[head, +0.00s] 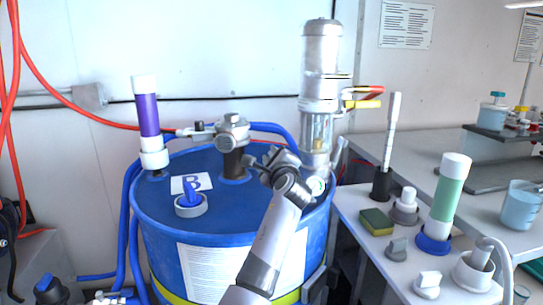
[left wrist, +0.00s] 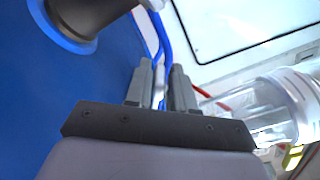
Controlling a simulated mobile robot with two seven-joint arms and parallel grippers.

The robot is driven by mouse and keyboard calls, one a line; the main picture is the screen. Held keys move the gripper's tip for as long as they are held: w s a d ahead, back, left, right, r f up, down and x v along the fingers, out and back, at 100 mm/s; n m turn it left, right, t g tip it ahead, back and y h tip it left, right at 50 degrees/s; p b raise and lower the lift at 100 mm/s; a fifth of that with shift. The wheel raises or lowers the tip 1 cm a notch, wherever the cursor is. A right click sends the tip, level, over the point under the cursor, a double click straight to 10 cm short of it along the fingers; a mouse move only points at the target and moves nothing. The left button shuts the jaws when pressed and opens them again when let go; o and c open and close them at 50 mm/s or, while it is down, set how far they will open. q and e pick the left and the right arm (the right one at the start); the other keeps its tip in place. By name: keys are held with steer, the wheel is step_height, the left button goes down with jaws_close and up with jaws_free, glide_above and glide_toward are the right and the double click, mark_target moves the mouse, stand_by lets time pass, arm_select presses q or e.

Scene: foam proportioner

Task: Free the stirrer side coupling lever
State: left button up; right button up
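The tall silver unit with a clear cylinder (head: 318,128) stands at the back right of the blue drum (head: 232,212). A grey lever-like part (head: 340,150) shows at its right side; I cannot tell whether this is the stirrer side coupling lever. My left gripper (head: 262,163) is over the drum top, between the dark post with a metal head (head: 233,160) and the clear cylinder. In the left wrist view, my left gripper's (left wrist: 162,90) fingers are apart, with no clearly held object. The clear cylinder (left wrist: 280,98) is to their right. My right gripper is out of view.
Red (head: 365,90) and yellow (head: 362,104) handles stick out from the silver unit. A bench with a sponge (head: 377,222) and a green-banded tube (head: 446,200) is at right.

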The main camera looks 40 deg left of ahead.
arm_select(q)
steer(key=shift+v, duration=3)
